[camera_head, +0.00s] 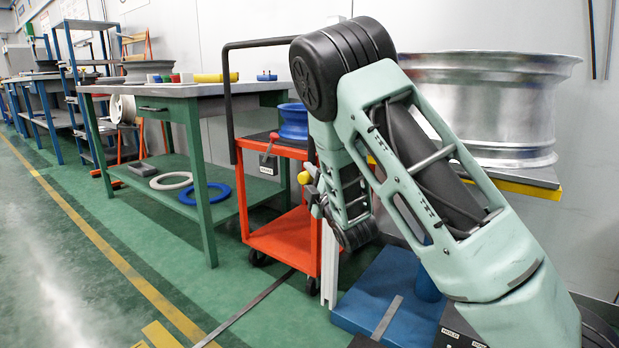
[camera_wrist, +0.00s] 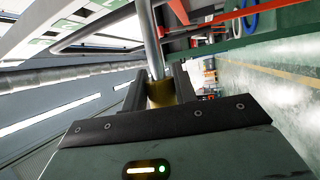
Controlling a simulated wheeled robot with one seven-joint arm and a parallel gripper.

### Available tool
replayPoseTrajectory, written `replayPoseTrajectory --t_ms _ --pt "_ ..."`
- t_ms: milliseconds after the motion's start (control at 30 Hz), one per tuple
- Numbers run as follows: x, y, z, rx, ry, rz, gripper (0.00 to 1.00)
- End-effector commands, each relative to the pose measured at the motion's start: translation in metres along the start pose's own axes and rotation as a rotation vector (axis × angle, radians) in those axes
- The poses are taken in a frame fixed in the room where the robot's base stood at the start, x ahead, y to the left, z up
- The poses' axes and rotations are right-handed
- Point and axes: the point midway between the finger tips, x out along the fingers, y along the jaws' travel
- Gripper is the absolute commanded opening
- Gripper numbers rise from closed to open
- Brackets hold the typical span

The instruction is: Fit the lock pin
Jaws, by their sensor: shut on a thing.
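My gripper (camera_wrist: 160,94) is shut on a yellow, brass-like piece (camera_wrist: 161,91) in the wrist view. A grey metal rod (camera_wrist: 150,42) runs from it away from the camera; together they look like the lock pin. In the head view, my gripper (camera_head: 313,190) hangs low beside the orange trolley, partly hidden by my arm, with a small yellow end (camera_head: 304,178) at its left. The rod's far end and any hole for it cannot be made out. A blue stand (camera_head: 385,292) with a blue post (camera_head: 427,287) is on the floor behind my arm.
The orange trolley (camera_head: 282,243) carries a blue rim (camera_head: 294,121). A large silver rim (camera_head: 490,105) sits on a support at right. A green workbench (camera_head: 204,185) with rings on its lower shelf stands at left.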

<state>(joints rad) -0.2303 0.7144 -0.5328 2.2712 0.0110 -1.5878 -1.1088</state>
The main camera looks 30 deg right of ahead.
Motion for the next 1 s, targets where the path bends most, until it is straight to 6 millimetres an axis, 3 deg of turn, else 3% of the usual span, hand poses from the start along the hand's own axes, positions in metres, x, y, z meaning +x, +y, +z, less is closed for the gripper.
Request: replayPoseTrajectory --t_ms 1000 --pt "0.007 0.0 0.014 0.0 -0.001 0.001 0.05"
